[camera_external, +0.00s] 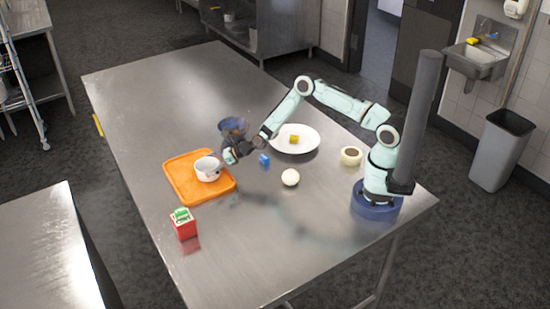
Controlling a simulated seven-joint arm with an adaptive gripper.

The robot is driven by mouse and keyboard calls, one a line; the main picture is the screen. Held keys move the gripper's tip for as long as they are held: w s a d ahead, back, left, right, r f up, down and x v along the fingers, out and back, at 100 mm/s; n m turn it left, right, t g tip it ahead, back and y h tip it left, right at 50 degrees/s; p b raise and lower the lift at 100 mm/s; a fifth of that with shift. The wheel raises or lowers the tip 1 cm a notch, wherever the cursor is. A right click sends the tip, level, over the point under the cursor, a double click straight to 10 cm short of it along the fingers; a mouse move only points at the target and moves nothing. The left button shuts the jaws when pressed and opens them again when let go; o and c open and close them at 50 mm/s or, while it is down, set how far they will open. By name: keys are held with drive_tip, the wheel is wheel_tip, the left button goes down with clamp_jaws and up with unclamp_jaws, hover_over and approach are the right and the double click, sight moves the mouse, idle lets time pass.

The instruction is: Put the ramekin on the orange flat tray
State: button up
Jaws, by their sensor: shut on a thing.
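The ramekin (207,170) looks like a small white bowl. It is upright at the right part of the orange flat tray (184,186), low over it or resting on it; I cannot tell which. My gripper (229,157) reaches in from the right and is shut on the ramekin at its right side. The fingertips are small in this view, and the exact contact is hard to see.
A dark blue bowl (233,126) stands just behind my gripper. A red box (184,226) stands in front of the tray.

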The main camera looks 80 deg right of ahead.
drive_tip(key=shift+f, duration=0.2)
drive_tip(key=o, duration=0.9)
drive_tip(key=shift+f, duration=0.1)
drive_tip(key=shift+c, duration=0.2)
